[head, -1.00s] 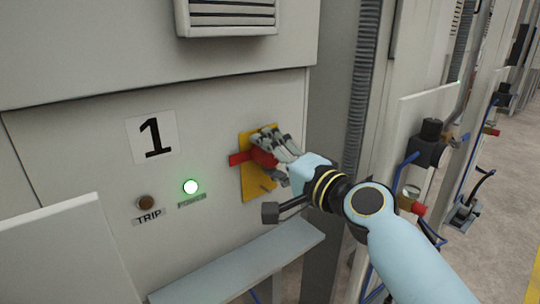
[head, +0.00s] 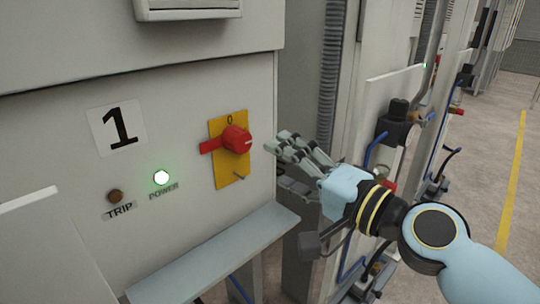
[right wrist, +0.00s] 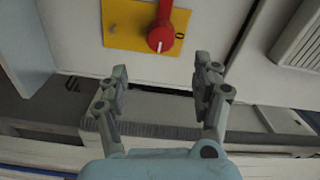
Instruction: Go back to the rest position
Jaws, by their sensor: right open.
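A red rotary switch (head: 236,140) sits on a yellow plate (head: 231,170) on the cabinet front, its handle pointing left in the head view. The plate carries a 0 mark above the knob. My right gripper (head: 277,144) is to the right of the switch, apart from it, with fingers open and empty. In the right wrist view the gripper (right wrist: 160,86) has its two fingers spread wide, and the red switch (right wrist: 161,36) lies beyond them, not touched. My left gripper is not in view.
A green-lit POWER lamp (head: 161,177) and a brown TRIP button (head: 114,196) are left of the switch, below a number 1 label (head: 118,127). A grey ledge (head: 215,252) juts out below. Hoses and valves (head: 393,125) stand to the right, with open floor (head: 500,160) beyond.

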